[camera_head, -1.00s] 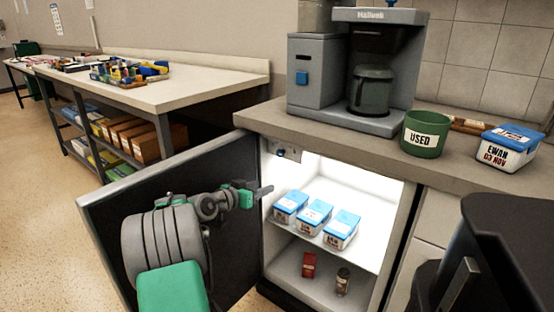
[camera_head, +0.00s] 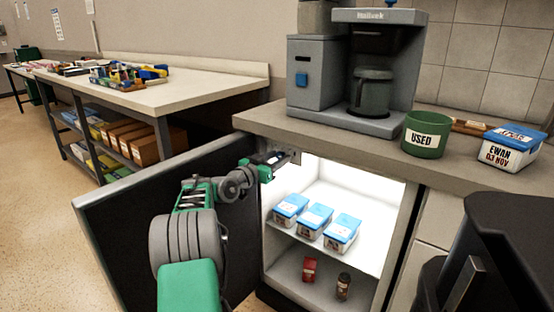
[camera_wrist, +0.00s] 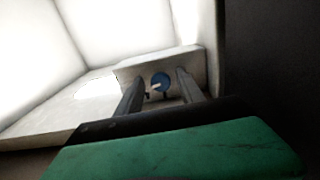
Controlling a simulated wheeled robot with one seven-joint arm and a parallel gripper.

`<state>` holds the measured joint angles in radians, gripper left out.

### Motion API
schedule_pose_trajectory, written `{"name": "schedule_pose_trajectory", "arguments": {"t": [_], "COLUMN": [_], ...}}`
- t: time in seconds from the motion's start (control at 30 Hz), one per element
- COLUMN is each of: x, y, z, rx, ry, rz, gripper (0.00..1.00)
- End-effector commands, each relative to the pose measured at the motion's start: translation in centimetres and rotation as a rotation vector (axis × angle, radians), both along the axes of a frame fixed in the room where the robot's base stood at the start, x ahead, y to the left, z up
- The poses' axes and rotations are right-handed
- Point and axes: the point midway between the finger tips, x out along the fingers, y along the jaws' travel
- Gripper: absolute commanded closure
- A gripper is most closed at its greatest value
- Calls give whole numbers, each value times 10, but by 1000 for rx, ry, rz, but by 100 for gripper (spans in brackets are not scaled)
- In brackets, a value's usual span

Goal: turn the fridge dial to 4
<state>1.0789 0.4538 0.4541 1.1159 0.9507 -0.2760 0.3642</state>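The fridge (camera_head: 385,215) stands open under the counter, its dark door (camera_head: 115,215) swung out to the left. In the wrist view the blue round dial (camera_wrist: 161,80) sits on a pale housing (camera_wrist: 125,72), with a light pointer mark across it. My gripper (camera_wrist: 157,86) is open, with one finger on each side of the dial in that view; I cannot tell whether they touch it. In the head view my gripper (camera_head: 284,158) is at the fridge's upper left inside corner, and it hides the dial there. The dial's numbers are not readable.
Several white boxes with blue lids (camera_head: 315,218) stand on the fridge shelf. A red packet (camera_head: 309,269) and a small jar (camera_head: 343,286) are below. The counter edge (camera_head: 330,158) is just above my gripper, and the open door is close to my arm.

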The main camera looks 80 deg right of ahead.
Motion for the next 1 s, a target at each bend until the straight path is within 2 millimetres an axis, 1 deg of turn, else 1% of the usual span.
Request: {"name": "schedule_pose_trajectory", "arguments": {"t": [0.03,0.07,0.5,0.53,0.83,1.0], "x": [0,0,0,0,0,-1], "y": [0,0,0,0,1,1], "z": [0,0,0,0,0,1], "rx": [0,0,1,1,3,18], "ry": [0,0,1,1,5,39], "rz": [0,0,-1,-1,-2,-2], "gripper": [60,62,98,100,100,100]}}
